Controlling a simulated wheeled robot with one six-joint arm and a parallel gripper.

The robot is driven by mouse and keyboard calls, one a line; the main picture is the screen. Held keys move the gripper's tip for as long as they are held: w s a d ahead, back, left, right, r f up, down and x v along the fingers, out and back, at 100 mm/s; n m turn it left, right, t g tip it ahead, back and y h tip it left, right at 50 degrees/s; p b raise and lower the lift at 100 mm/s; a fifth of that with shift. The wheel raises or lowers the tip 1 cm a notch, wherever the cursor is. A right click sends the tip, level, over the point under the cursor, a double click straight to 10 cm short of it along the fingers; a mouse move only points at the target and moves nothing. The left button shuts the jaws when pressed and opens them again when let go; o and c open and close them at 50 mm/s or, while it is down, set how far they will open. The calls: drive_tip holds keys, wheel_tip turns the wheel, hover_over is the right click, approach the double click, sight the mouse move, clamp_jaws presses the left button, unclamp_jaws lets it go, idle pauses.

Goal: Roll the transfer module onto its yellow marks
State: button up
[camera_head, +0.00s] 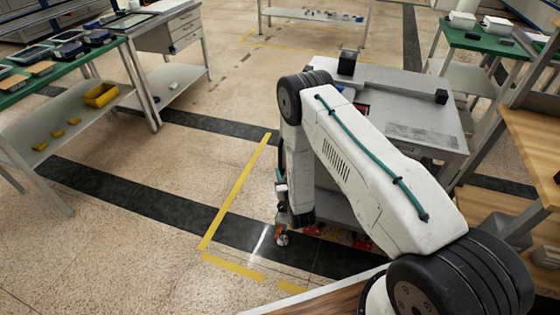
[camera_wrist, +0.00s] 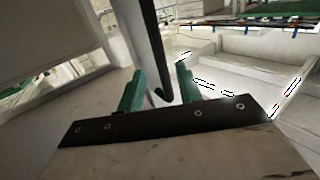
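The transfer module (camera_head: 425,132) is a grey wheeled cart with a flat top, black corner blocks and red-and-black casters, partly hidden behind my arm in the head view. The yellow marks on the floor are a long line (camera_head: 236,190) left of the cart and short dashes (camera_head: 233,267) in front of it. The cart stands to the right of the long line. In the wrist view my gripper (camera_wrist: 160,70) has its two teal fingers apart, with a dark bent bar (camera_wrist: 150,45) between them and visible gaps beside it. In the head view the fingers are not clear.
A green-topped bench (camera_head: 48,72) with devices and a yellow bin stands at left, beside a drawer cabinet (camera_head: 178,35). Another green bench (camera_head: 480,40) and a wooden-topped bench (camera_head: 530,140) are at right. The floor left of the cart is clear.

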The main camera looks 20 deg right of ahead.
sight(281, 162)
drive_tip(key=shift+w, duration=0.25)
drive_tip(key=w, duration=0.7)
drive_tip(key=shift+d, duration=0.15)
drive_tip(key=shift+s, duration=0.1)
clamp_jaws()
